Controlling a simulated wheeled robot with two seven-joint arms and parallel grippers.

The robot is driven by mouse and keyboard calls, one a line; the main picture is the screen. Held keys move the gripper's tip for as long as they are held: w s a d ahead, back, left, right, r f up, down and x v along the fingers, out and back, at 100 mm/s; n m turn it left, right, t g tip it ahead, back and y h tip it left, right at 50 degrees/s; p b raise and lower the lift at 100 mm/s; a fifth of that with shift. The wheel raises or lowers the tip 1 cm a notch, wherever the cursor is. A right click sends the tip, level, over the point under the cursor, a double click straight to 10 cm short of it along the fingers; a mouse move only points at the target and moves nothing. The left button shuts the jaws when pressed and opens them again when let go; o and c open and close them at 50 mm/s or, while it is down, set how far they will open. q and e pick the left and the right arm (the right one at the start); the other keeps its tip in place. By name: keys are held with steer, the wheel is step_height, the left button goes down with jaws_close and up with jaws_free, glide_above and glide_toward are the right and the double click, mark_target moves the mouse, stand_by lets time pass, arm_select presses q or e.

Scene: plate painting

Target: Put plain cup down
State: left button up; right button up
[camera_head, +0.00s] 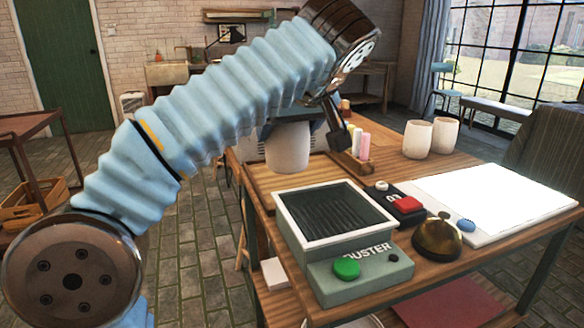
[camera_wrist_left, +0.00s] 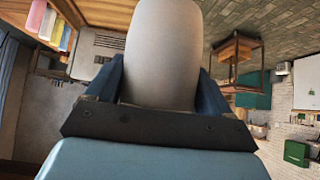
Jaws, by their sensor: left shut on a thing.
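A plain pale grey cup (camera_head: 287,149) is held by my left gripper (camera_head: 290,119) over the wooden tray (camera_head: 258,180) at the near left of the table. In the left wrist view the cup (camera_wrist_left: 167,50) sits between the two blue fingers, which are shut on it. The gripper partly hides the cup's upper part in the head view. I cannot tell whether its base touches the tray. Two other plain pale cups, a left one (camera_head: 417,139) and a right one (camera_head: 444,135), stand upright at the back of the table. My right gripper is not in view.
A green duster box (camera_head: 297,245) with a black grille stands right of the tray. A holder with coloured sticks (camera_head: 363,146) is behind it. A red-button device (camera_head: 408,204), a brass bell (camera_head: 436,240) and a bright white panel (camera_head: 490,195) take up the right side.

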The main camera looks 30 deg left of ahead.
arm_select(q)
steer(key=d+x, duration=0.1)
steer(key=x, duration=0.3)
steer(key=w+x, duration=0.1)
steer(key=x, duration=0.3)
steer(key=d+f+b+x, duration=0.1)
steer(key=x, duration=0.4)
steer(key=shift+w+d, duration=0.3)
steer(key=shift+w, duration=0.1)
steer(key=shift+f, duration=0.25)
steer(key=shift+f, duration=0.15)
steer(key=o, duration=1.4)
